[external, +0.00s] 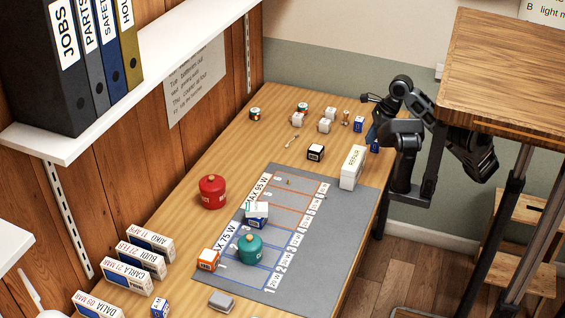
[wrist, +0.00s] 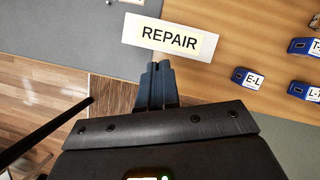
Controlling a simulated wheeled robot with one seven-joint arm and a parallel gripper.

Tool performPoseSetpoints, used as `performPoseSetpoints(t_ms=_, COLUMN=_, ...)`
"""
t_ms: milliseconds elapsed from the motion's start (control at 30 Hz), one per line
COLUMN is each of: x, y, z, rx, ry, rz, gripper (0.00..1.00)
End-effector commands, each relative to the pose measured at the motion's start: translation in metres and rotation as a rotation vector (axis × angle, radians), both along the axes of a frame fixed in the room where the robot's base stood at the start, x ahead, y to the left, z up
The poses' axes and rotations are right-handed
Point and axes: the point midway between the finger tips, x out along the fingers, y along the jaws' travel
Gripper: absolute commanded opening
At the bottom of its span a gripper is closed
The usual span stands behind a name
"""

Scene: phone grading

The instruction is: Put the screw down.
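A tiny brass-coloured piece (external: 289,182), which looks like the screw, stands on the orange-lined part of the grey mat (external: 335,213). It is too small to make out clearly. My gripper (external: 371,134) is above the table's right edge, beyond the mat and well apart from that piece. In the wrist view its two blue fingers (wrist: 157,66) are together, with no screw visible between them. The fingertips point towards the white REPAIR block (wrist: 168,39), which stands at the mat's far right corner in the external view (external: 353,168).
A red canister (external: 212,192) stands left of the mat; a teal one (external: 250,248) stands on it. A white-and-blue box (external: 257,212) and an orange box (external: 208,260) are near. Several small labelled blocks, including a black one (external: 315,153), stand at the far end. Name boxes line the left.

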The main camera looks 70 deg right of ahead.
Motion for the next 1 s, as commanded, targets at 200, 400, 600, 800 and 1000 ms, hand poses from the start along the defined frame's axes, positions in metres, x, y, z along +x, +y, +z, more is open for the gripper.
performPoseSetpoints(t_ms=200, x=0.031, y=0.022, z=-0.022, rx=-0.001, ry=0.002, rz=0.003, gripper=0.0)
performPoseSetpoints(t_ms=400, x=0.04, y=0.029, z=-0.032, rx=0.0, ry=0.001, rz=0.0, gripper=0.0)
performPoseSetpoints(t_ms=600, x=0.04, y=0.028, z=-0.059, rx=0.0, ry=0.002, rz=0.0, gripper=0.0)
performPoseSetpoints(t_ms=800, x=0.04, y=0.029, z=-0.07, rx=0.0, ry=0.0, rz=0.001, gripper=0.0)
performPoseSetpoints(t_ms=1000, x=0.04, y=0.029, z=-0.07, rx=0.0, ry=-0.001, rz=0.001, gripper=0.0)
